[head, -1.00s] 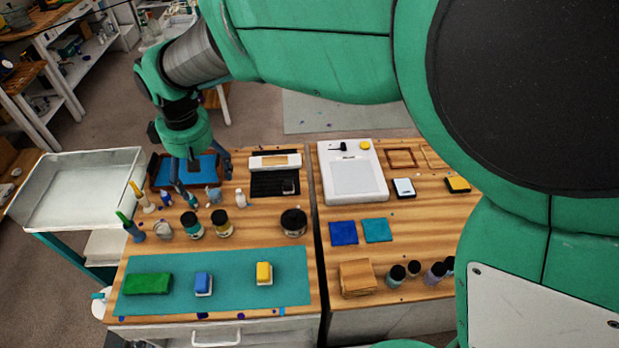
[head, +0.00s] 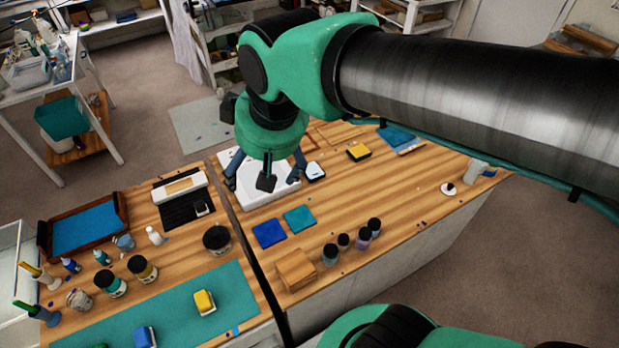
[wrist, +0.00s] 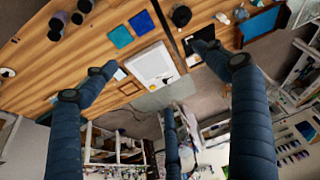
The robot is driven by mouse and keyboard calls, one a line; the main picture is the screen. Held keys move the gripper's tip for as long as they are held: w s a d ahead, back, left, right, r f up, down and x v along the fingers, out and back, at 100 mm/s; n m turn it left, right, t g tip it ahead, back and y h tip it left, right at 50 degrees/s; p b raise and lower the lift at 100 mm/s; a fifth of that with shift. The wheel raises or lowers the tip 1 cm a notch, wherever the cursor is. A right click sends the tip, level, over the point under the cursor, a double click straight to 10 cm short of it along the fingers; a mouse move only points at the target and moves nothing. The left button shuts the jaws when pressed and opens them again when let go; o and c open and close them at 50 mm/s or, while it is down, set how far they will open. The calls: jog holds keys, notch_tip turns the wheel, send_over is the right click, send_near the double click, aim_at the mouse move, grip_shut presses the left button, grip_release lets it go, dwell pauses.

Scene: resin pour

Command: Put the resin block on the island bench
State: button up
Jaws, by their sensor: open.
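Several small blocks are in the head view, and I cannot tell which is the resin block. A yellow block (head: 204,303) and a blue block (head: 144,337) lie on the teal mat (head: 240,285) of the left bench. A black and yellow block (head: 358,152) lies on the right bench (head: 400,205). I cannot tell which bench is the island bench. My gripper (head: 266,172) is open, its three fingers spread and nothing seen between them. It is above the white flat device on the right bench, partly hiding it. Its fingers also show in the wrist view (wrist: 156,72).
The white device (wrist: 152,63) lies below the fingers in the wrist view. Blue and teal squares (head: 269,233), a wooden block stack (head: 296,270) and several dark-capped jars (head: 331,254) stand near the right bench's front. A wooden tray with blue inside (head: 84,228) is far left.

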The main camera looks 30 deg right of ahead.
jog(key=s+d+f+m+t, duration=0.1)
jog(key=s+d+m, duration=0.2)
jog(key=s+d, duration=0.4)
jog(key=shift+s+f+h, duration=0.2)
jog(key=shift+s+h, duration=0.2)
jog(key=shift+s, duration=0.15)
dwell(0.8)
